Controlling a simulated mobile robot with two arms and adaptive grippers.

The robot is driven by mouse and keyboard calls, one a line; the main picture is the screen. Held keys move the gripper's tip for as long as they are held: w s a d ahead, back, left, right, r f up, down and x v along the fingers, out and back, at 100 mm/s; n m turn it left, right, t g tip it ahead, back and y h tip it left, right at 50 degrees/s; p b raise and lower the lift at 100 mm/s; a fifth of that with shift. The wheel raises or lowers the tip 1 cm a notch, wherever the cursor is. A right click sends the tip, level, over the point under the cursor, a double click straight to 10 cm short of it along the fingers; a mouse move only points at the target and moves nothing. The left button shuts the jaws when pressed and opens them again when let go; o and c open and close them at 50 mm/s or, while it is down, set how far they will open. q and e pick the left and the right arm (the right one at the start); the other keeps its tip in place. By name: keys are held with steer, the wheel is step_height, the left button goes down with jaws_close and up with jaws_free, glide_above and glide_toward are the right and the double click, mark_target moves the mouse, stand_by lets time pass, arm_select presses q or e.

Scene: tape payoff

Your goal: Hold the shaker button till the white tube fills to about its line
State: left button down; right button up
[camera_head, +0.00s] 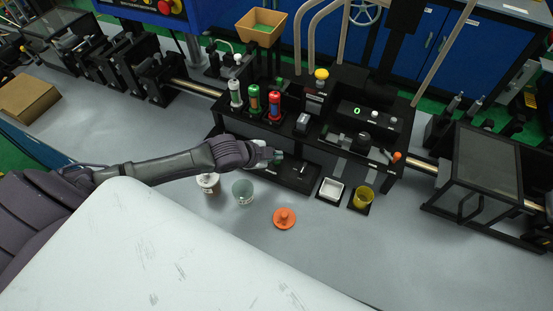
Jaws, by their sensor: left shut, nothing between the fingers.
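A white tube (235,92) stands upright at the left of a row in the black machine, beside a green tube (254,98) and a red tube (273,105). Its line and fill level are too small to read. My left gripper (275,157) is shut and empty at the machine's front, below the red tube, and hides part of the ledge there. I cannot tell whether it touches a button. A yellow knob (321,75) stands on top of the machine, and I cannot tell which control is the shaker button. My right gripper is not in view.
A white cup (208,183), a grey-green cup (243,191), an orange knobbed disc (284,218), a white dish (331,189) and a yellow cup (362,197) stand in front. Grey table (390,255) is clear at front right.

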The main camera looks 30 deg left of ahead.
mark_target(275, 162)
arm_select(q)
steer(key=shift+f, duration=0.45)
stand_by(2.1)
steer(key=shift+r, duration=0.15)
steer(key=shift+r+p, duration=0.75)
steer(key=shift+p, duration=0.05)
step_height(275, 162, up, 5)
steer(key=p, duration=0.5)
steer(key=shift+r, duration=0.1)
stand_by(0.5)
